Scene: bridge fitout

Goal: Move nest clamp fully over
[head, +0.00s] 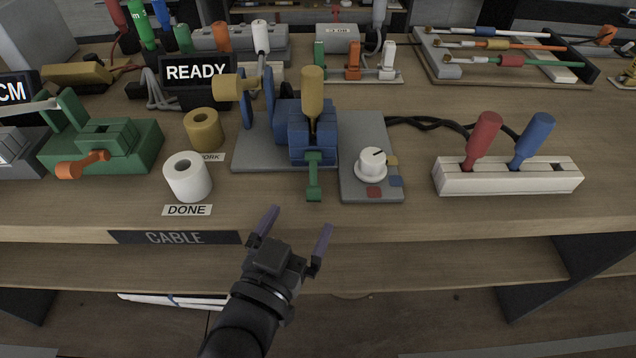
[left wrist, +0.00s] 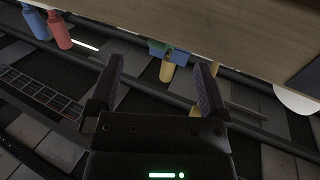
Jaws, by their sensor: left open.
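The blue fixture (head: 303,132) stands on a grey plate at the middle of the bench. A tall yellow handle (head: 312,95) rises upright from it, and a green lever (head: 314,178) hangs at its front. I cannot tell for certain which part is the nest clamp. My left gripper (head: 297,225) is open and empty in front of the bench edge, apart from the fixture. In the left wrist view, the yellow handle (left wrist: 167,70) shows beyond and between the open fingers. My right gripper is not in view.
A grey plate with a white knob (head: 371,163) adjoins the fixture. A white block (head: 508,177) holds red and blue handles at right. White (head: 188,178) and yellow (head: 204,130) rolls stand at left, beside a green fixture (head: 105,142) with an orange lever.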

